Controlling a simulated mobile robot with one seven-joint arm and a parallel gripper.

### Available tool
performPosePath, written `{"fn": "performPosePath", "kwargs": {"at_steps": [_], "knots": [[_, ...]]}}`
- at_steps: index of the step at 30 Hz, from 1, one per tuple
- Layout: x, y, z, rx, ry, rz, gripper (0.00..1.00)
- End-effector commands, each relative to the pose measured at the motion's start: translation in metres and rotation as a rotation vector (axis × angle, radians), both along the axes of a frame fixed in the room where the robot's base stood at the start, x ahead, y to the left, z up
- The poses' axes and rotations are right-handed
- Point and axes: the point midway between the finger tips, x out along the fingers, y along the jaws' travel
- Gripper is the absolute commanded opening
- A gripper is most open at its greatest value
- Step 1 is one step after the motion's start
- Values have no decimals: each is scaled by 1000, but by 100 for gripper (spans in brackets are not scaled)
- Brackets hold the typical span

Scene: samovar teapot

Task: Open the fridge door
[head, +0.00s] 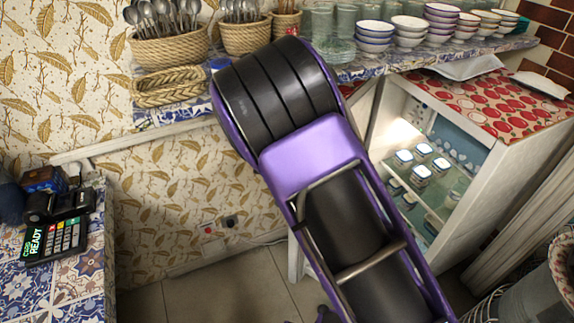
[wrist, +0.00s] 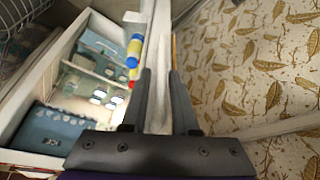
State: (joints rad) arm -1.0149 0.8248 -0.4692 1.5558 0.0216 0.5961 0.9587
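The fridge (head: 513,155) is a white cabinet at the right in the head view. Its door (head: 368,105) stands open, mostly hidden behind my arm, and the lit inside shows shelves with small lidded containers (head: 422,160). In the wrist view the white door (wrist: 160,85) runs up the middle, with the inside of the fridge (wrist: 85,75) at its left. My gripper (wrist: 160,72) has one finger on each side of the door's edge, only about the door's thickness apart, and looks closed on it. My gripper is hidden in the head view.
Bottles (wrist: 133,50) sit along the inner side of the door. A tiled shelf (head: 390,62) with bowls, glasses and baskets is above. A counter with a card reader (head: 57,240) stands at left. Patterned wall (wrist: 255,70) lies right of the door.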

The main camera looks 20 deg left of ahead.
Motion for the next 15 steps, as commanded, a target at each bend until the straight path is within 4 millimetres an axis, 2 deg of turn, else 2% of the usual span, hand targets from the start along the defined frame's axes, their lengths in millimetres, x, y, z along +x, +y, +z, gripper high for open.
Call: {"fn": "performPosePath", "kwargs": {"at_steps": [1,2,3,11,15], "knots": [[0,0,0,0,0,-1,39],[0,0,0,0,0,-1,44],[0,0,0,1,0,-1,45],[0,1,1,2,-2,0,45],[-4,2,11,3,-2,0,45]]}}
